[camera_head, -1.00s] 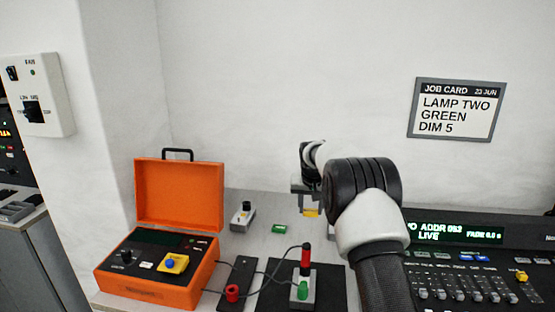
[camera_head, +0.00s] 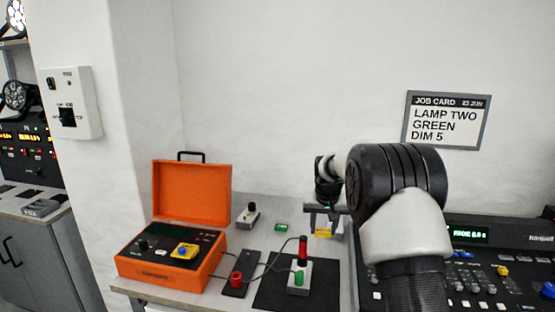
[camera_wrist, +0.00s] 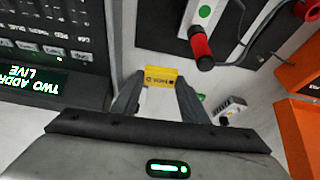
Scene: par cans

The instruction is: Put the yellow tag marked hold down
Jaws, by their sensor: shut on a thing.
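The yellow tag (camera_wrist: 161,77) is held between the fingertips of my gripper (camera_wrist: 160,88) in the wrist view. Its dark lettering shows, upside down in that view. In the head view the yellow tag (camera_head: 323,233) hangs below my gripper (camera_head: 324,217), over the back of the grey bench (camera_head: 262,221). My gripper is shut on the tag. A gap between the tag and the bench top cannot be judged exactly.
An open orange case (camera_head: 190,193) stands at the left. A small grey switch box (camera_head: 248,215) and green tag (camera_head: 282,227) sit behind. A console (camera_head: 500,263) fills the right.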

